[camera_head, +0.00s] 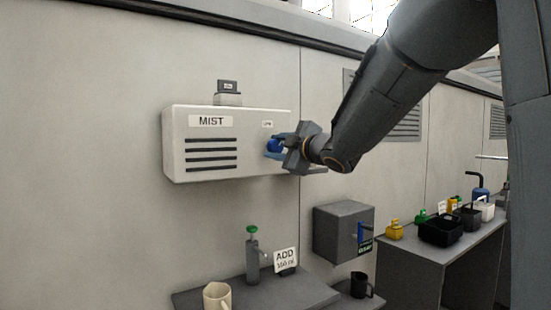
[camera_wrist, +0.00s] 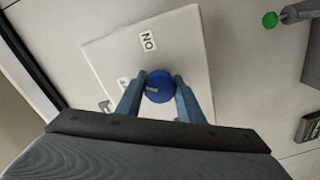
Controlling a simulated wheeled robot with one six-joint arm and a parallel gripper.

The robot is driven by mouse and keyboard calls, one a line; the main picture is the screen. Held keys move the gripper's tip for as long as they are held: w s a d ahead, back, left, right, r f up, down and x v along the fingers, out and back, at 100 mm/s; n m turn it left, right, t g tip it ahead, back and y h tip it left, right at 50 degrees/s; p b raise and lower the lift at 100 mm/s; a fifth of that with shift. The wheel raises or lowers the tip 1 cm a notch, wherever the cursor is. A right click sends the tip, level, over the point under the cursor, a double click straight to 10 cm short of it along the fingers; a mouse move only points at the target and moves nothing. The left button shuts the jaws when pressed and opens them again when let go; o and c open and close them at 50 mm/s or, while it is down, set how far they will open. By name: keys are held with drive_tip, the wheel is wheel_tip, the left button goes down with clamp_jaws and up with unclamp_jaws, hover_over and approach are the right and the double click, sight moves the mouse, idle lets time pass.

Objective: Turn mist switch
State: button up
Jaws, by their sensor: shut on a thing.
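The white mist box (camera_head: 240,135) is fixed to the wall, with a "MIST" label and dark slots on its front. The mist switch is a round blue knob (camera_head: 274,146) at the right part of its front, partly hidden by my gripper in the head view. In the wrist view the knob (camera_wrist: 159,87) lies between my two blue-grey fingers. My gripper (camera_wrist: 158,92) is shut on the knob, with a finger on each side. A small label reading "ON" (camera_wrist: 148,41) and another, partly hidden label show on the box face in the wrist view.
A grey wall box (camera_head: 343,232) with a blue handle is to the right. A bench (camera_head: 440,262) further right carries baskets and small containers. The wall left of the mist box is bare.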

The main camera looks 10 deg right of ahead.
drive_tip(key=n+b, duration=0.3)
drive_tip(key=shift+f+n, duration=0.2)
drive_tip(key=shift+n, duration=0.1)
drive_tip(key=shift+r+n+b, duration=0.15)
drive_tip(key=shift+n+b, duration=1.35)
drive_tip(key=shift+n, duration=0.1)
drive_tip(key=o, duration=1)
drive_tip(key=shift+o, duration=0.2)
drive_tip(key=v, duration=0.8)
